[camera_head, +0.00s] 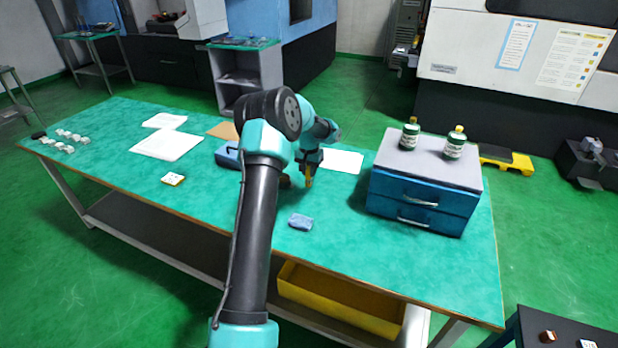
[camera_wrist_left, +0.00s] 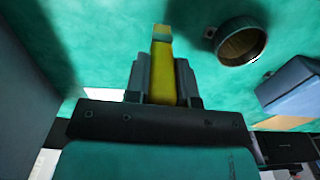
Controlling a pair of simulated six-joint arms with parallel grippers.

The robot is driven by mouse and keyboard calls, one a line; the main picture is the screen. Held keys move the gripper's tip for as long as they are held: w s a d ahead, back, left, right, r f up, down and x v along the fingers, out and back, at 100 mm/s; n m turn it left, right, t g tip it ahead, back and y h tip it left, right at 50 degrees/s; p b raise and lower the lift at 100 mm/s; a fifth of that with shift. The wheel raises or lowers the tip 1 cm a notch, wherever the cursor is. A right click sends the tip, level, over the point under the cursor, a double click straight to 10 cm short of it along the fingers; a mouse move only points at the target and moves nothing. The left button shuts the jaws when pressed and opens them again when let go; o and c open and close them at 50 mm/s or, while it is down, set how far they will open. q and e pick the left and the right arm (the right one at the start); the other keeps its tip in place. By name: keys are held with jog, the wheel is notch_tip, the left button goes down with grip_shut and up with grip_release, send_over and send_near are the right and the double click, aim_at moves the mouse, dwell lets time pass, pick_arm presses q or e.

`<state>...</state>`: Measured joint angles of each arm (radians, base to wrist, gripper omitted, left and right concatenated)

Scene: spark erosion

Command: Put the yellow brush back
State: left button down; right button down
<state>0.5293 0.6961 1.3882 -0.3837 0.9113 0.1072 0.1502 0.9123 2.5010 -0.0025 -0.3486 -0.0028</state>
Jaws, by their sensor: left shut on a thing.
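My left gripper (camera_head: 309,168) is shut on the yellow brush (camera_head: 309,180) and holds it over the green table, left of the blue drawer unit. In the left wrist view the yellow brush (camera_wrist_left: 161,75) stands out between the two grey fingers, with a pale grey-green end piece. A round dark cup (camera_wrist_left: 241,42) with an open mouth is to the right of the brush, apart from it. In the head view the dark cup (camera_head: 285,181) shows just left of the gripper, partly hidden by my arm. My right gripper is not in view.
A blue drawer unit (camera_head: 422,196) with two green bottles on top stands at the right. A blue-grey sponge (camera_head: 300,222) lies in front of the gripper. A blue box (camera_head: 228,155) is partly behind my arm. White papers (camera_head: 168,145) and small parts lie at the left.

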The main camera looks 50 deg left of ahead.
pick_arm(q)
jog(key=shift+f, duration=1.6)
jog(key=shift+f, duration=0.15)
jog(key=c, duration=1)
grip_release()
notch_tip(320, 180, up, 12)
jog(key=shift+r, duration=0.15)
